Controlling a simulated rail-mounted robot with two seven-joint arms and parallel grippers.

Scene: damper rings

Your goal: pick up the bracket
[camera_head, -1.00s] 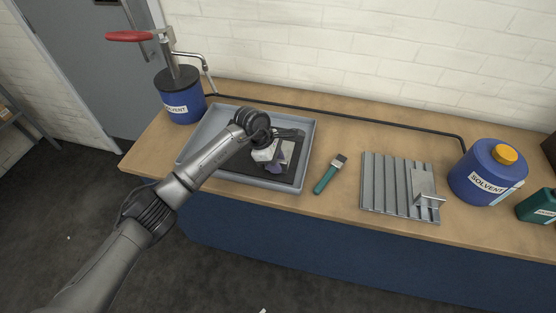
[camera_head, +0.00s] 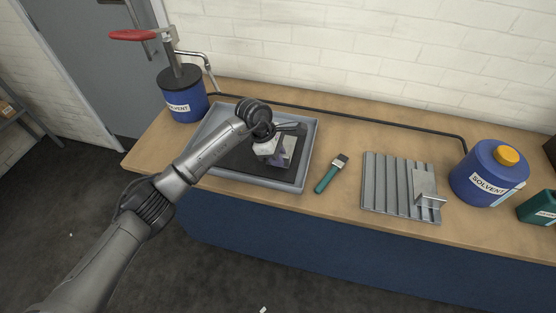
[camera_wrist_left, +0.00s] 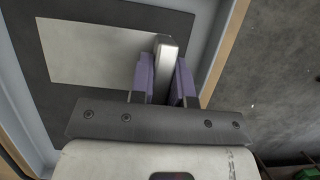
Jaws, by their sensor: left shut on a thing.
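A grey metal bracket (camera_head: 289,146) shows at the right side of the grey tray (camera_head: 312,150), over its dark floor. In the left wrist view, the bracket (camera_wrist_left: 95,55) has a broad pale flat plate and a narrow upright flange. My left gripper (camera_head: 280,159) is over the tray, with its purple fingers (camera_wrist_left: 164,78) shut on the flange, one on each side. The gripper hides part of the bracket in the head view. Whether the plate is clear of the tray floor is hard to tell. My right gripper is not in view.
A green-handled brush (camera_head: 330,175) lies right of the tray. Beyond it, a ridged metal rack (camera_head: 385,185) carries another bracket-like piece (camera_head: 424,188). A blue solvent jug (camera_head: 487,175) stands at the right, and a blue pump can (camera_head: 182,98) behind the tray's left side.

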